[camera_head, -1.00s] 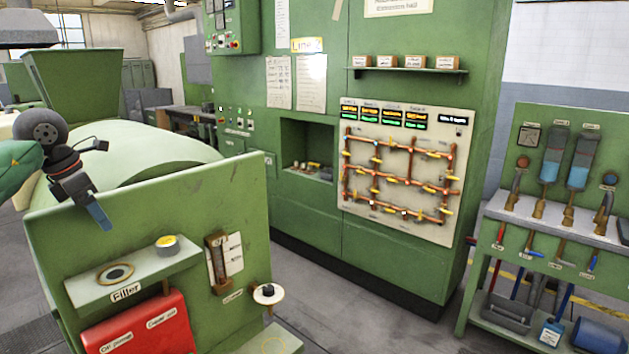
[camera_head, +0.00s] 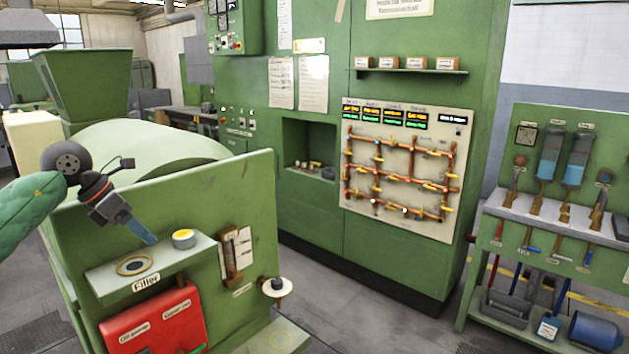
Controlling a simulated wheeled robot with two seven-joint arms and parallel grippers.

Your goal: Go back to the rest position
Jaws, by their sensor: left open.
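My left gripper (camera_head: 141,230) is at the left in the head view, on the arm that comes in from the left edge. Its blue-grey fingers point down and right, over the back of the shelf marked "Filler" (camera_head: 200,249). It looks empty. A ring (camera_head: 134,266) lies flat on the shelf below it, and a small round tin with a yellow top (camera_head: 183,239) stands to its right. My right gripper is not in view.
The green extruder (camera_head: 259,200) carries the shelf, a red box (camera_head: 150,325) and a small round holder (camera_head: 277,288). A pipe panel (camera_head: 398,205) is on the green cabinet behind. A tool rack (camera_head: 560,215) stands at right. Grey floor lies between.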

